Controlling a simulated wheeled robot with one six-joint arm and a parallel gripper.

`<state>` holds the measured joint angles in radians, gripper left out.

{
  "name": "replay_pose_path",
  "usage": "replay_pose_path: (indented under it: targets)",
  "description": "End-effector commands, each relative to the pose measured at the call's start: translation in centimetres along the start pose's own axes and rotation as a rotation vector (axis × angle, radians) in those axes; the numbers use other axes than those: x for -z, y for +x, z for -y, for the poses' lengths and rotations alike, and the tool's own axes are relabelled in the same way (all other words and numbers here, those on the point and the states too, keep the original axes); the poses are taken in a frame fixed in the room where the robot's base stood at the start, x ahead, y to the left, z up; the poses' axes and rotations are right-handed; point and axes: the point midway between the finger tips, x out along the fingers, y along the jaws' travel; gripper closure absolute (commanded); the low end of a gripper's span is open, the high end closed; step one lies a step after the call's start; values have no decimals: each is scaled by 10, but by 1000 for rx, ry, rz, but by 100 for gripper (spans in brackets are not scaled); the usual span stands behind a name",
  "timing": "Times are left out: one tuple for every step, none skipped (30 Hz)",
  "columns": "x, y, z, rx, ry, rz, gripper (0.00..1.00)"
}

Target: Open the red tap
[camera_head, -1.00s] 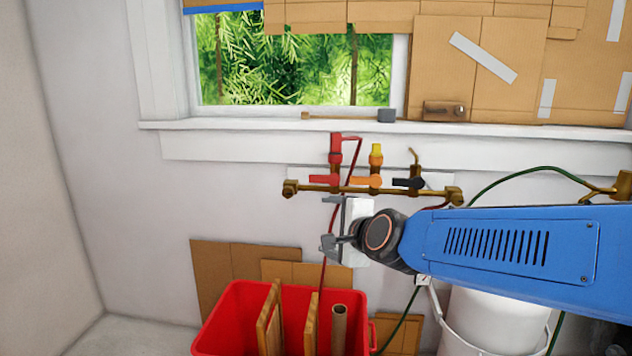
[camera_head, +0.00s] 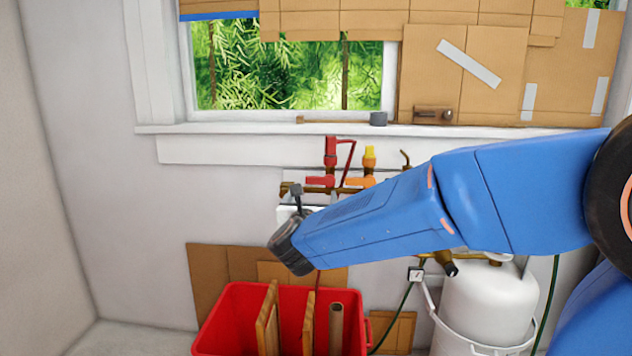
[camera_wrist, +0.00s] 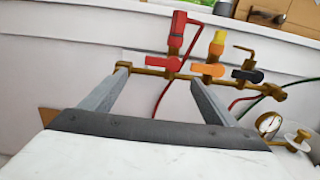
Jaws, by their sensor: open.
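The red tap has a flat red handle (camera_wrist: 163,63) lying sideways across the brass pipe, with a red fitting (camera_wrist: 177,30) and red hose above it. It also shows in the head view (camera_head: 320,181), just above my gripper. In the wrist view my gripper (camera_wrist: 158,78) is open and empty. Its two grey fingers point toward the wall, and the red handle appears between and beyond their tips. Whether the fingers touch it cannot be told. In the head view my gripper (camera_head: 293,192) is partly hidden behind my blue arm.
An orange tap handle (camera_wrist: 214,70) and a black one (camera_wrist: 247,75) sit right of the red one. A pressure gauge (camera_wrist: 268,122) is lower right. A red crate (camera_head: 237,310) and white gas cylinder (camera_head: 487,300) stand below. A windowsill (camera_head: 230,128) juts out above.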

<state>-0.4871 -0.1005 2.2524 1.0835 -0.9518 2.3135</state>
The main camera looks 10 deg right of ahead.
Motion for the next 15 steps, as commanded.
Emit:
replay_pose_path:
  targets:
    - [1,9,1,3,-2,-1,19]
    - [1,14,1,3,-2,-1,19]
    - [0,22,1,2,-1,-1,19]
    - [1,27,1,2,-1,-1,19]
    - [1,32,1,2,-2,-1,19]
    - [1,40,1,2,-3,0,19]
    - [0,45,1,1,-3,-1,19]
    - [1,50,1,1,-3,-1,19]
    - [1,57,1,2,-3,-1,19]
    - [1,62,1,1,-3,0,19]
    - [0,68,0,1,-2,0,19]
    - [1,75,1,1,-3,-1,19]
    - [1,80,1,1,-3,-2,19]
    - [1,85,0,1,-4,-1,19]
    - [0,92,0,1,-3,0,19]
